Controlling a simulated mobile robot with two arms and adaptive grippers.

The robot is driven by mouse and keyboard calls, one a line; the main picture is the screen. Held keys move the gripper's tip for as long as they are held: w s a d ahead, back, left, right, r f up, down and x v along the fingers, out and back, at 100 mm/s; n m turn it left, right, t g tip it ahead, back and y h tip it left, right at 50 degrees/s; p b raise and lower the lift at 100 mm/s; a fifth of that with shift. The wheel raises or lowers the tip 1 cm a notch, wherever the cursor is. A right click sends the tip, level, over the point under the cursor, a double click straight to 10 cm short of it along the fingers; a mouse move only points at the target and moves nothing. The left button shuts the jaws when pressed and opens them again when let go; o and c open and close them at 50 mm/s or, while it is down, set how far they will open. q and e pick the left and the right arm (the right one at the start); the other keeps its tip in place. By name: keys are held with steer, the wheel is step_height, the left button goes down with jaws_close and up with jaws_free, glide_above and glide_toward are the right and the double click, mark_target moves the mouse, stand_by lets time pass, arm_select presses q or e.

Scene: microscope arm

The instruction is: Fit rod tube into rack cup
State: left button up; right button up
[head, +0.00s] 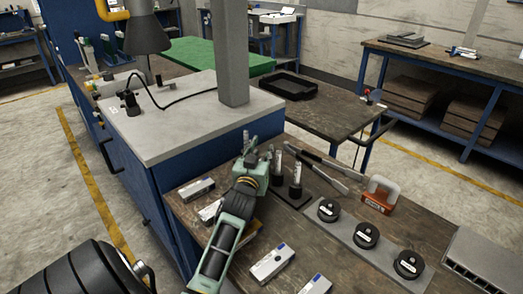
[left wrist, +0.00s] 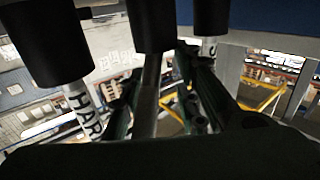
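My left gripper (head: 249,158) is green and reaches over the wooden table beside the small dark rack (head: 291,196). Two black cups with pale labelled tubes (head: 297,173) stand upright on the rack to its right. The left wrist view appears upside down. It shows a black cup (left wrist: 45,45) with a lettered tube, a middle cup (left wrist: 150,22) and a right cup (left wrist: 210,16). A plain grey rod (left wrist: 148,100) lines up with the middle cup, between my left gripper's fingers (left wrist: 160,95). I cannot tell whether the fingers press on it or how deep it sits. My right gripper is out of view.
A grey plate (head: 345,237) with three black round pieces lies to the right. Two dark tools, an orange-and-white holder (head: 380,194) and white boxes (head: 272,263) lie around the rack. A blue cabinet with a grey top (head: 185,125) and post borders the table at the left.

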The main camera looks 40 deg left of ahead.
arm_select(q)
steer(key=shift+s+r, duration=0.1)
steer(key=v, duration=0.6)
steer(key=shift+s+d+b, duration=0.15)
steer(key=shift+s+b, duration=0.15)
steer(key=shift+s+d+r, duration=0.1)
steer(key=shift+s+d, duration=0.05)
steer(key=shift+s, duration=0.15)
steer(key=shift+o, duration=0.4)
